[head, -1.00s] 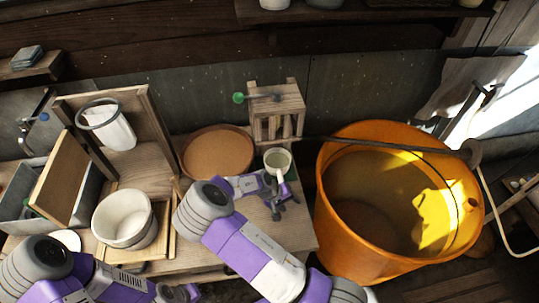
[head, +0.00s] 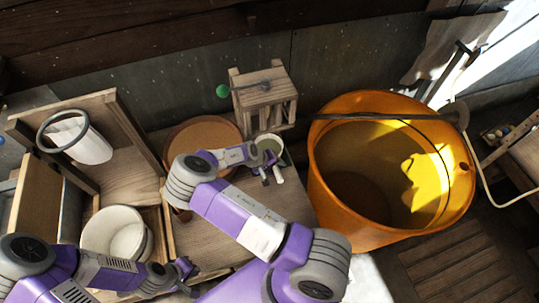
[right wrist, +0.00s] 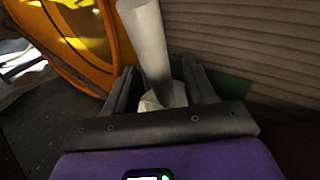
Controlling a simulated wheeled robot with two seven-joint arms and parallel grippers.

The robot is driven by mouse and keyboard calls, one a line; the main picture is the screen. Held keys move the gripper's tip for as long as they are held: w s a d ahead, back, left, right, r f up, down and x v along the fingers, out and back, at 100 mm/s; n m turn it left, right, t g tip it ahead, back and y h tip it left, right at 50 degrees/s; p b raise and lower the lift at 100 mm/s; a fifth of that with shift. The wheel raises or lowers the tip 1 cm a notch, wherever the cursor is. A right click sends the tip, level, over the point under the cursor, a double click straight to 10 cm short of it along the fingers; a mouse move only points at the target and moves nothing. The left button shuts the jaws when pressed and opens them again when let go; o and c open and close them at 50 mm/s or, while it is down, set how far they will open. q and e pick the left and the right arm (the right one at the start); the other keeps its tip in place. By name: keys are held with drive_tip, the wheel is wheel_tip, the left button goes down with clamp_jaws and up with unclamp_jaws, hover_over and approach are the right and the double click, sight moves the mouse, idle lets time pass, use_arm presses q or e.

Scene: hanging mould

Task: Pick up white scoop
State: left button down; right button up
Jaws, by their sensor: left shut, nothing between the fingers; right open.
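The white scoop (head: 278,172) shows in the head view by my right gripper, mostly its pale handle, beside a small white-rimmed cup (head: 266,143). In the right wrist view the scoop's round white handle (right wrist: 148,40) runs down between the two dark fingers of my right gripper (right wrist: 160,85). That gripper is open, with a finger on each side of the handle. It also shows in the head view (head: 269,173). The scoop's lower end is partly hidden by the gripper. My left gripper (head: 187,274) is shut and empty at the lower left, well away from the scoop.
A large orange bucket (head: 335,190) stands close to the right. A wooden crate frame (head: 262,95) with a green knob is behind the cup. A brown round bowl (head: 200,130) and a white pot (head: 105,235) are to the left.

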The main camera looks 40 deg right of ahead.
drive_tip(key=shift+d+f, duration=0.2)
drive_tip(key=shift+f, duration=0.1)
drive_tip(key=shift+c, duration=0.5)
clamp_jaws()
drive_tip(key=shift+r, duration=0.1)
